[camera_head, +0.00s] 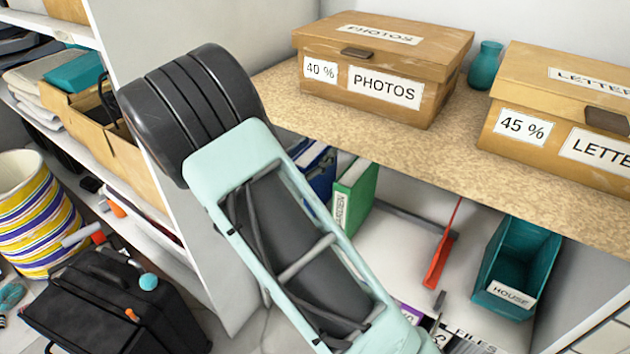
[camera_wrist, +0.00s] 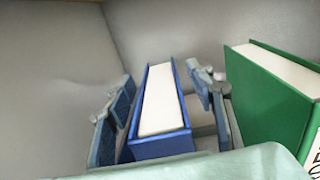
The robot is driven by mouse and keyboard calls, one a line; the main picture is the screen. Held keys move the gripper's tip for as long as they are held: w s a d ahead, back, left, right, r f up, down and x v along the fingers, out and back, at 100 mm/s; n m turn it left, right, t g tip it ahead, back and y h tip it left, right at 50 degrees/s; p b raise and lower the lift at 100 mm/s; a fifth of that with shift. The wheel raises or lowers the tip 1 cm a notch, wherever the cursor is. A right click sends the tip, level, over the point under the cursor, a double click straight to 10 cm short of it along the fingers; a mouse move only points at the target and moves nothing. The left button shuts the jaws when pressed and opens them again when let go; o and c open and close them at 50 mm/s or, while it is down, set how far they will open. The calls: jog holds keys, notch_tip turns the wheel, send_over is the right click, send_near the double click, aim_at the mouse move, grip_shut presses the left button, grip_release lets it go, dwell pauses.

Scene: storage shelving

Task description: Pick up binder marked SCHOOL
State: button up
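A blue binder (camera_wrist: 160,145) stands upright in the middle of the wrist view, its white page block facing up. My gripper (camera_wrist: 160,82) has one finger on each side of it, with a narrow gap visible at the right finger; contact on the left is unclear. No SCHOOL marking is readable on it. In the head view the blue binder (camera_head: 320,178) is on the lower shelf, partly hidden behind my arm; the gripper itself is hidden there.
A green binder (camera_wrist: 268,100) stands close to the right finger; its label reads GARDEN in the head view (camera_head: 355,196). The wooden shelf board (camera_head: 450,165) with the PHOTOS box (camera_head: 385,70) lies above. A teal HOUSE holder (camera_head: 515,265) and a red-handled tool (camera_head: 438,262) are further right.

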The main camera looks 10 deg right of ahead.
grip_shut()
jog(key=shift+r, duration=0.1)
dwell(0.4)
